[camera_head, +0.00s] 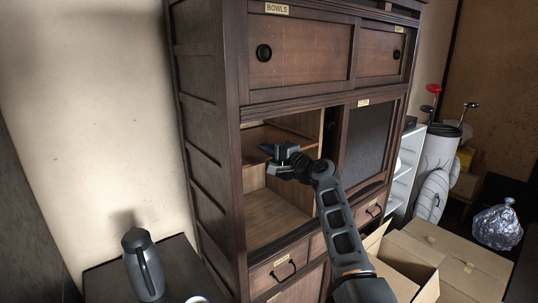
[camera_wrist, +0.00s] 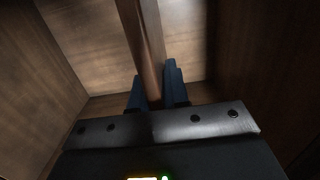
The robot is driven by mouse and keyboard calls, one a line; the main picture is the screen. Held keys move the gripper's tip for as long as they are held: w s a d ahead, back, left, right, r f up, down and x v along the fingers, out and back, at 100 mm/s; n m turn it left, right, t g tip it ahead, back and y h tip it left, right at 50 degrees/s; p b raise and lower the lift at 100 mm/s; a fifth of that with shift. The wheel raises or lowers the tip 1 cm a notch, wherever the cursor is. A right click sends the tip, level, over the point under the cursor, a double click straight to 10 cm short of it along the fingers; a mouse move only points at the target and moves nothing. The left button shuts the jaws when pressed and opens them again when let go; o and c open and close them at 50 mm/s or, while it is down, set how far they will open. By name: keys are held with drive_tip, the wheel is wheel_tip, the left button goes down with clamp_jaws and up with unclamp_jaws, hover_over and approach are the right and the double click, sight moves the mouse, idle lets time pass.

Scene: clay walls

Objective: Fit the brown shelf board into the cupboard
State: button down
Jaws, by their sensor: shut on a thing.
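The dark wooden cupboard (camera_head: 207,130) stands against the wall with its left middle compartment open. My gripper (camera_head: 280,151) is inside the upper part of that opening, shut on the brown shelf board (camera_wrist: 146,50). In the wrist view, the board shows edge-on as a narrow brown strip between the two blue fingers (camera_wrist: 156,88), running away from me between lighter wooden faces. In the head view, my gripper and forearm cover part of the board and the opening. I cannot tell whether the board rests on any support.
An open cardboard box (camera_head: 425,283) is at the lower right beside my arm. The sliding door (camera_head: 366,140) fills the right half of the opening. The compartment below the gripper looks empty.

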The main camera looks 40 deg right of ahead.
drive_tip(key=shift+w+b, duration=0.4)
drive_tip(key=shift+w, duration=0.25)
drive_tip(key=c, duration=1)
unclamp_jaws()
drive_tip(key=shift+c, duration=0.2)
drive_tip(key=s, duration=0.7)
drive_tip(key=shift+s+d, duration=0.35)
drive_tip(key=shift+s, duration=0.05)
